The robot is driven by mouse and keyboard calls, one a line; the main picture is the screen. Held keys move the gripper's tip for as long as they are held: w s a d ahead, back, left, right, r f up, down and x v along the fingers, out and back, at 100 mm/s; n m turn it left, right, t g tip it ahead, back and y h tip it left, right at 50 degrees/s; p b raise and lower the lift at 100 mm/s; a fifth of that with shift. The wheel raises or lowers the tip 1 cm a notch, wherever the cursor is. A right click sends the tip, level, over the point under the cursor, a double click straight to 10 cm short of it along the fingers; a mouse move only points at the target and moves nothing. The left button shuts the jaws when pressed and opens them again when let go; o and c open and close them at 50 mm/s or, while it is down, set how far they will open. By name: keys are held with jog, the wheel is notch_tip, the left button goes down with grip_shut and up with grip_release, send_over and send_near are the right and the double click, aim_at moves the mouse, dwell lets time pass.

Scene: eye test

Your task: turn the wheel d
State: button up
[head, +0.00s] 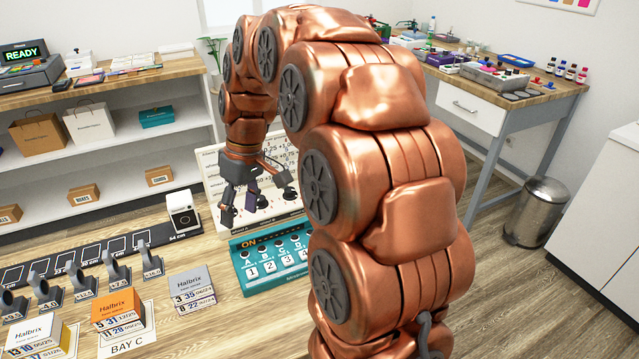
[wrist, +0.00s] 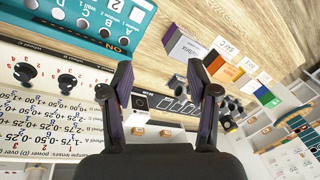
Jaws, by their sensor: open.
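A teal button box (head: 270,259) with an ON display lies before the panel. A white device (head: 183,212) stands left, by a dark strip of frames (head: 90,252). Boxes and levers fill the lower left. A bin (head: 537,211) stands right, with wooden floor clear before it.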

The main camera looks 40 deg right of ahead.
jog(key=w+d+f+n+t+b, duration=0.1)
jog(key=w+d+f, duration=0.1)
jog(key=w+d, duration=0.5)
jog(key=w+d+f+t+b, duration=0.1)
jog(key=w+d+f+b, duration=0.15)
jog(key=d, duration=0.85)
jog(key=w+d+f+n+t+b, duration=0.1)
jog(key=d+f, duration=0.2)
jog(key=d, duration=0.6)
jog(key=d+f+t, duration=0.1)
jog(key=d+f, duration=0.2)
jog(key=d, duration=0.6)
jog(key=shift+h, duration=0.3)
jog(key=shift+p+x, duration=0.6)
jog(key=shift+x, duration=3.35)
jog(key=shift+s+d+f, duration=0.1)
jog(key=shift+s+d, duration=0.05)
grip_shut()
